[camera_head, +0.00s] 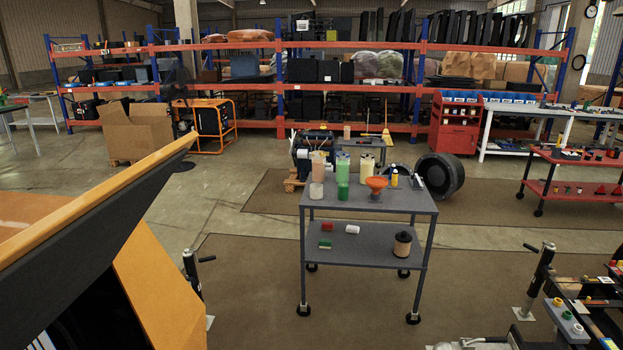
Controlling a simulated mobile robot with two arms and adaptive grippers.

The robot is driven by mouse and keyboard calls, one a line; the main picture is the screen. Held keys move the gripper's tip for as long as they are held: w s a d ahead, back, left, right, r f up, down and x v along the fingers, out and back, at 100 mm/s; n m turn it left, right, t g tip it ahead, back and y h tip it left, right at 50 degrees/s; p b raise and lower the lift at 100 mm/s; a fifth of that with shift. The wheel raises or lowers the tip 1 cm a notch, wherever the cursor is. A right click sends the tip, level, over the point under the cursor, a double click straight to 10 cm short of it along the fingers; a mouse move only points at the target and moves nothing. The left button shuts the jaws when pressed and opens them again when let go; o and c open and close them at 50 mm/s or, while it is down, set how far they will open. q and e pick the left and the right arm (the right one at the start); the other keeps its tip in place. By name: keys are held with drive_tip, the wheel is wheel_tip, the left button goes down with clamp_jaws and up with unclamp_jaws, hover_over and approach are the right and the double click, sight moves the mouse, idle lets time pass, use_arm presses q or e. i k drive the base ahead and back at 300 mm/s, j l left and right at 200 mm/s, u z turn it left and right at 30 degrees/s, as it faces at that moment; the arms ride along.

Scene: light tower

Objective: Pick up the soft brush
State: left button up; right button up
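I cannot tell for certain which item is the soft brush. Small brush-like pieces lie on the lower shelf of the grey cart (340,258): a red and white piece (327,227), a white piece with a red end (352,229) and a green and white piece (325,244). They lie apart from each other on the left half of that shelf. A brown cylindrical filter (402,244) stands at the right of the same shelf. Neither of my grippers shows in this view.
The cart top holds several cups and bottles and an orange funnel (376,183). A yellow and black machine (85,230) fills the left foreground. A jack post (540,280) and equipment stand at the lower right. The floor before the cart (255,300) is clear.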

sight(326, 244)
drive_tip(key=i+z, duration=0.15)
drive_tip(key=i, duration=0.95)
drive_tip(key=i+z, duration=0.15)
drive_tip(key=i, duration=1)
